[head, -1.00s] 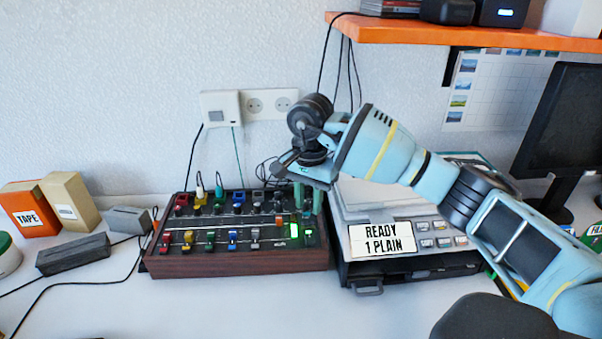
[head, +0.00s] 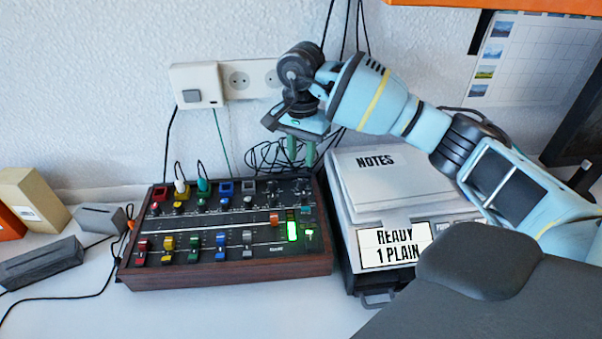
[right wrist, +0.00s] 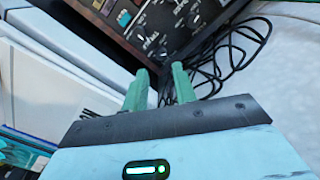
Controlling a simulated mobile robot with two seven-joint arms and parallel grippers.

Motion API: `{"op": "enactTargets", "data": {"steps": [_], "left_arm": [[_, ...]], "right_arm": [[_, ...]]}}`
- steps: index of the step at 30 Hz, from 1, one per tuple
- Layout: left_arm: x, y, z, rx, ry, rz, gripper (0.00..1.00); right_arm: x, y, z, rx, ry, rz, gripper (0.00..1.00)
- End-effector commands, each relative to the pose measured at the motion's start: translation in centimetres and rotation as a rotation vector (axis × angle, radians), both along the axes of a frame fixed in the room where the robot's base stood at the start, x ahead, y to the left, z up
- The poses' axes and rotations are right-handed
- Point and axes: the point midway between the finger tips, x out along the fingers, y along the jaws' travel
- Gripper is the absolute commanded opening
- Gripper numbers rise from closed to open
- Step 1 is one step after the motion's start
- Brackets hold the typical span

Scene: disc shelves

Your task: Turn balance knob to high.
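The mixer (head: 225,270) is a dark panel in a wooden case, with coloured knobs, sliders and a lit green indicator. Small dark knobs (head: 271,187) sit at its back right; their labels are too small to read in the head view. In the right wrist view, the panel's corner (right wrist: 165,20) shows black knobs with white marks beyond the fingertips. My right gripper (head: 301,155) is above and behind the mixer's back right corner, its green fingers pointing down. In the right wrist view (right wrist: 158,72) the fingers are apart with nothing between them. My left gripper is not in view.
A copier-like machine (head: 385,215) with a "READY 1 PLAIN" display stands close to the mixer's right. Loose black cables (head: 268,157) lie behind the mixer. A wall socket box (head: 197,86) is above. Grey boxes (head: 45,262) stand at left. The table in front is clear.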

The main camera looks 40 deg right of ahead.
Motion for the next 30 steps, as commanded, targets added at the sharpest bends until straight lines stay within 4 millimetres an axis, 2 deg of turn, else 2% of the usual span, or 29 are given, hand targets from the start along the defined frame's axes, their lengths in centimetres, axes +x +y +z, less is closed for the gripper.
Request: {"op": "enactTargets", "data": {"steps": [9,15,26,30], "left_arm": [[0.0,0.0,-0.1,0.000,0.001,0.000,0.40],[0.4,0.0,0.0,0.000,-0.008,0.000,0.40],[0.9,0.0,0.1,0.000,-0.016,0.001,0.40],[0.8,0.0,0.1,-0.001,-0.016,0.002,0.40]], "right_arm": [[-0.1,0.0,-4.7,0.001,0.003,0.000,0.28],[0.0,0.0,-6.7,0.000,0.001,-0.001,0.28],[0.0,0.0,-7.2,0.000,0.000,0.000,0.28],[0.0,0.0,-7.1,0.000,0.000,0.000,0.11]]}}
